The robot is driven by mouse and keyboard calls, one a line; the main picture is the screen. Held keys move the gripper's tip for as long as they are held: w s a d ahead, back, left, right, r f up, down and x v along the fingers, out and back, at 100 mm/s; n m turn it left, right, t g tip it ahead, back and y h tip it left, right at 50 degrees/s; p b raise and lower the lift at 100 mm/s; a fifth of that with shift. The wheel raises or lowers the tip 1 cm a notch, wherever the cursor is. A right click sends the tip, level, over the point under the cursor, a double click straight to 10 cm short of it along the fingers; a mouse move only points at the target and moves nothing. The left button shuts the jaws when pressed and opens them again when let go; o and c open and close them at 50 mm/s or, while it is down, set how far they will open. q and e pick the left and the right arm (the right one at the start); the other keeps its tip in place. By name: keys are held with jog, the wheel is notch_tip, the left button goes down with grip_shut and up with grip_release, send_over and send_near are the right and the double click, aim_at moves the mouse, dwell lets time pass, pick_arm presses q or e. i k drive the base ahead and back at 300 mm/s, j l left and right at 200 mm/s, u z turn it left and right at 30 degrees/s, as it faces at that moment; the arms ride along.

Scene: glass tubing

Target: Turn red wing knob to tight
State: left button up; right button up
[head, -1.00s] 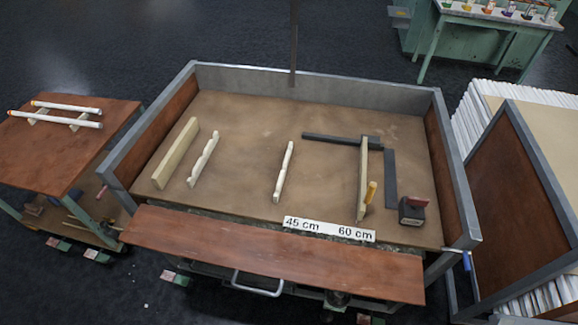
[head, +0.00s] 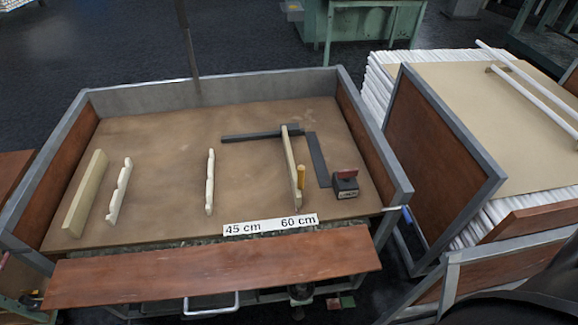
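A dark block (head: 345,189) with a red piece (head: 344,175) on top stands near the front right of the brown-floored bench tray (head: 150,115). The red piece looks like the red wing knob, but it is too small to tell its shape or how far it is turned. A pale upright board (head: 289,160) with a yellow piece (head: 301,178) at its near end stands just left of the block. Neither of my grippers is in view.
Pale notched supports (head: 210,182) and a plain board (head: 85,195) stand further left. A 45 cm and 60 cm label (head: 270,225) lies at the front edge, above a reddish shelf (head: 210,277). A cart of white tubes (head: 500,130) stands right.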

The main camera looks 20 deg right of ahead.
aim_at(346, 175)
jog(key=z, duration=1.4)
